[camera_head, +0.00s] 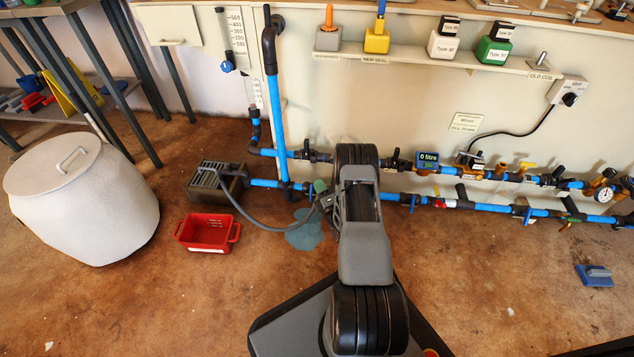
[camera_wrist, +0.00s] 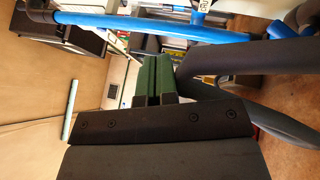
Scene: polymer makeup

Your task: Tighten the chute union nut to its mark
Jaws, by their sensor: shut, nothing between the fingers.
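My gripper (camera_head: 319,187) is shut and empty, low in front of the blue pipework, partly hidden by my own arm. In the wrist view its green fingers (camera_wrist: 153,80) are together with nothing between them. A blue pipe (camera_wrist: 150,26) crosses beyond the fingertips there, apart from them. In the head view, the upper pipe run (camera_head: 335,158) and the lower pipe run (camera_head: 480,207) carry black fittings and valves. I cannot tell which fitting is the chute union nut, and I see no tightening mark. My arm hides part of the pipes.
A teal puddle (camera_head: 303,232) lies on the floor below the gripper. A red bin (camera_head: 207,233), a grey slatted box (camera_head: 212,180) and a large white lidded tub (camera_head: 90,205) stand left. A blue block (camera_head: 594,275) lies right. The floor at front right is mostly clear.

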